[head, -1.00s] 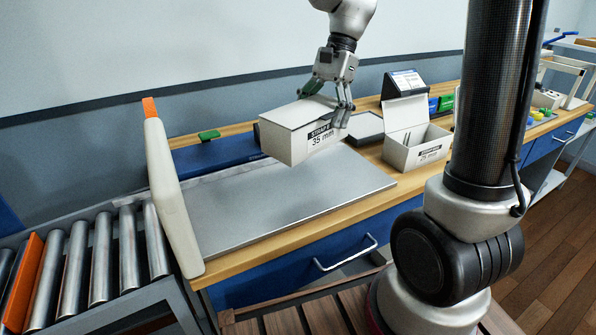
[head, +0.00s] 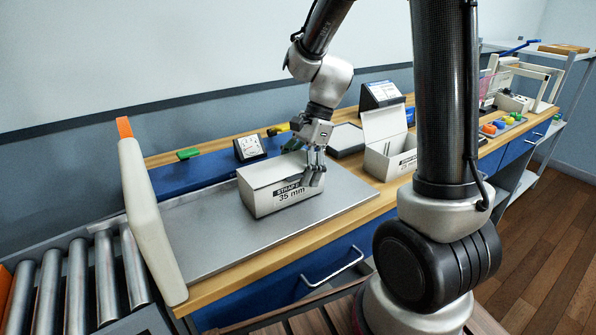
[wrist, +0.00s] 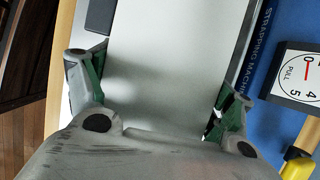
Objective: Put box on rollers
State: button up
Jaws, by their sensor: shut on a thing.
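A white closed box (head: 275,190) marked "35 mm" is at the metal top of the strapping machine (head: 200,238) in the head view. I cannot tell whether it rests on the metal or hangs just above it. My gripper (head: 312,168) is shut on the box from above, at its right part. In the wrist view my gripper (wrist: 158,100) has one finger on each side of a pale surface. The rollers (head: 76,285) lie at the lower left, beyond an upright cream panel (head: 150,220) with an orange tip.
A second white box (head: 390,160) stands open on the bench to the right. A dial gauge (head: 250,148) and a green block (head: 188,154) stand behind the metal top. The metal is bare between the held box and the cream panel.

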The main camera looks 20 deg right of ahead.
jog(key=shift+f, duration=0.2)
jog(key=o, duration=1)
jog(key=v, duration=1.2)
jog(key=shift+a, duration=0.1)
jog(key=s+d+r+n+t+h, duration=0.1)
jog(key=s+d+n, duration=0.1)
jog(key=s+n, duration=0.3)
jog(key=s+d+r+n+t+h, duration=0.1)
jog(key=s+d+n+t+h, duration=0.1)
jog(key=s+n, duration=0.3)
jog(key=s+d+r+n+t+h, duration=0.1)
jog(key=s+d+r+n+t, duration=0.1)
jog(key=s+n, duration=0.3)
jog(key=shift+s+d+n+h, duration=0.2)
jog(key=shift+s+d, duration=0.1)
jog(key=shift+s, duration=0.5)
jog(key=shift+s+d+n+h, duration=0.1)
jog(key=shift+s+d+n, duration=0.15)
jog(key=shift+s, duration=0.5)
